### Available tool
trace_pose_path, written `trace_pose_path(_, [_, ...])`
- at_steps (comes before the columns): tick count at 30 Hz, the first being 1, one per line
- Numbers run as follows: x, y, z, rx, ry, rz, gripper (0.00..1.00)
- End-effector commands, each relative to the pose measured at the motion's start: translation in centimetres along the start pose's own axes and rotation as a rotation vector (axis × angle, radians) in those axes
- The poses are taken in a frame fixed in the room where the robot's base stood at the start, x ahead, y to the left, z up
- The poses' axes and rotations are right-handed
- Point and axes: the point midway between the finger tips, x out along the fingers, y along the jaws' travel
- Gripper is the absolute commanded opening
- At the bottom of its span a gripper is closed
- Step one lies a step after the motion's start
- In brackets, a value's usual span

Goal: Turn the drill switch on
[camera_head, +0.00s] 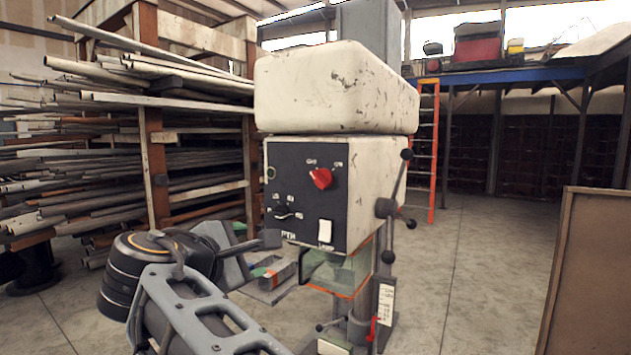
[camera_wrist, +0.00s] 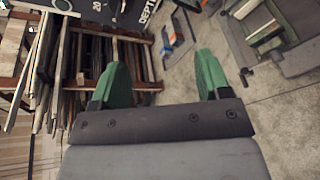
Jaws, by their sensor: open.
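The drill (camera_head: 335,90) is a worn cream machine with a black front panel (camera_head: 290,170). A red rotary switch (camera_head: 320,178) sits at the panel's upper right. A smaller black knob (camera_head: 283,211) is lower left, and a white rectangular button (camera_head: 324,231) is lower right. My arm reaches in from the lower left in the head view, its end low and left of the panel, apart from the red switch. In the wrist view my gripper (camera_wrist: 162,76) has its two green fingers spread, with nothing between them. The red switch is not seen there.
A lever with dark ball ends (camera_head: 393,206) sticks out on the drill's right side. A clear guard (camera_head: 340,272) hangs below the head. A rack of pipes (camera_head: 150,150) stands on the left. An orange ladder (camera_head: 427,150) is behind. The floor (camera_head: 470,270) at right is open before a brown board (camera_head: 590,270).

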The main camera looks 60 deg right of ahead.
Motion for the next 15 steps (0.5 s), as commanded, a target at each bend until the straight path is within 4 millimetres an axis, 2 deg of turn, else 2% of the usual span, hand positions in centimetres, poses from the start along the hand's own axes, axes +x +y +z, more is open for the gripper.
trace_pose_path(1, [-0.4,1.5,2.3,-0.03,-0.073,0.031,0.7])
trace_pose_path(3, [-0.9,3.0,5.0,-0.074,-0.169,0.061,0.7])
trace_pose_path(6, [-1.6,4.3,7.7,-0.116,-0.268,0.081,0.7])
trace_pose_path(11, [-1.5,5.2,9.7,-0.143,-0.339,0.088,0.7])
trace_pose_path(15, [-0.1,5.5,10.4,-0.146,-0.348,0.087,0.7])
